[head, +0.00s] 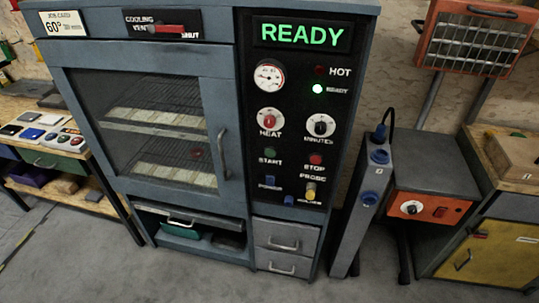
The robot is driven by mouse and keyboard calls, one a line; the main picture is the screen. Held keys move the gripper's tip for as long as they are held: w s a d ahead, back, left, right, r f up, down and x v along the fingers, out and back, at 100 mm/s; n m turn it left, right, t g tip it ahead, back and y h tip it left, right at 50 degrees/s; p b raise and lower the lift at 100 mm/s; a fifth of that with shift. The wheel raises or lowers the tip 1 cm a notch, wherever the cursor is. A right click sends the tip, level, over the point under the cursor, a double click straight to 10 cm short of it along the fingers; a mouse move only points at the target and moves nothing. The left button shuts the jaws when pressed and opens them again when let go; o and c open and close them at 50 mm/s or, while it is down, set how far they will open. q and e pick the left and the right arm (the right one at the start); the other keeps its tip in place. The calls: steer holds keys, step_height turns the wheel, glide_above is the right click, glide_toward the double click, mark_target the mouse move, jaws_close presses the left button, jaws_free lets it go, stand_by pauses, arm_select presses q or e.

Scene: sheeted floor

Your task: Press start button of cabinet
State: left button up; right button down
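The cabinet (226,110) is a blue-grey oven-like unit standing on the floor in the middle of the head view. Its black control panel (340,100) is on the right side, with a green READY display (302,35) on top. The green start button (270,154) sits above the label START, left of the red stop button (316,159). A heat knob (270,121) and a minutes knob (320,125) are above the buttons. The glass door (226,120) is shut. Neither of my grippers shows.
A workbench (60,200) with small items stands at the left. A blue-grey post (363,205), a grey box with an orange panel (432,207) and a yellow-doored cabinet (490,255) stand at the right. The floor in front (130,275) is clear.

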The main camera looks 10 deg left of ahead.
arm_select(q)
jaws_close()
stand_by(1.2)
